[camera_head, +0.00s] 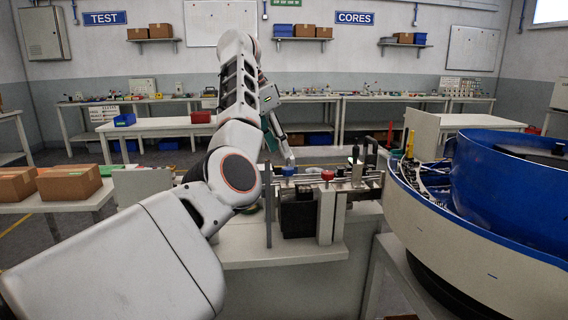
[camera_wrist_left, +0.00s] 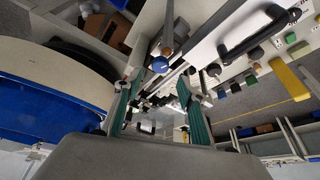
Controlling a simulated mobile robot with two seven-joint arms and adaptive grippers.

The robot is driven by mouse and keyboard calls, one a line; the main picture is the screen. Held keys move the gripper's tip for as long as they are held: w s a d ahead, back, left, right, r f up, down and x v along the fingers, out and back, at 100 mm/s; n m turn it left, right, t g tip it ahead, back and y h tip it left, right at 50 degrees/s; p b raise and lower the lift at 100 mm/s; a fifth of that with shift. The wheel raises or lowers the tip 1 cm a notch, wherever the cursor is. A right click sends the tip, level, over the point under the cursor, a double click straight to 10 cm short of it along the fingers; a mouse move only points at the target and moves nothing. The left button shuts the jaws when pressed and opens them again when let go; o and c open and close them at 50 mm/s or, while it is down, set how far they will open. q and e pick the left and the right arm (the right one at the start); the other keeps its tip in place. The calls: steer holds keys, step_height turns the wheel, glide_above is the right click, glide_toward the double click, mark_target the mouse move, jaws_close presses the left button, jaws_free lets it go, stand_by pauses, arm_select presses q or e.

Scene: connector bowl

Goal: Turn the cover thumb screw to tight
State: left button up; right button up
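A blue knob (camera_head: 288,171) and a red knob (camera_head: 327,174) stand on top of the track fixture (camera_head: 305,183) in the head view. I cannot tell for certain which one is the cover thumb screw. My left gripper (camera_head: 289,158) points down just above the blue knob, beyond my arm. In the left wrist view its two green fingers are spread, with nothing between them (camera_wrist_left: 156,84). A round blue knob (camera_wrist_left: 160,65) shows just past the fingertips, apparently not gripped. My right gripper is in neither view.
A large bowl feeder with a blue bowl (camera_head: 510,190) stands close on the right. A grey upright post (camera_head: 268,205) stands at the fixture's left front. A black handle (camera_wrist_left: 255,35) and several coloured buttons lie beside the track. Cardboard boxes (camera_head: 68,181) sit at left.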

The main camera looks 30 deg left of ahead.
mark_target(287, 168)
arm_select(q)
steer(key=b+x, duration=0.1)
steer(key=x, duration=0.4)
steer(key=shift+f, duration=0.2)
steer(key=shift+w+f+b, duration=0.2)
steer(key=shift+f+b, duration=0.25)
steer(key=shift+f, duration=0.05)
steer(key=shift+d, duration=0.1)
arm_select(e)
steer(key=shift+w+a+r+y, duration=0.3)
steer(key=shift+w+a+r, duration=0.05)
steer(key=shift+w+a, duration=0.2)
arm_select(q)
steer(key=shift+r, duration=0.1)
steer(key=c, duration=1.1)
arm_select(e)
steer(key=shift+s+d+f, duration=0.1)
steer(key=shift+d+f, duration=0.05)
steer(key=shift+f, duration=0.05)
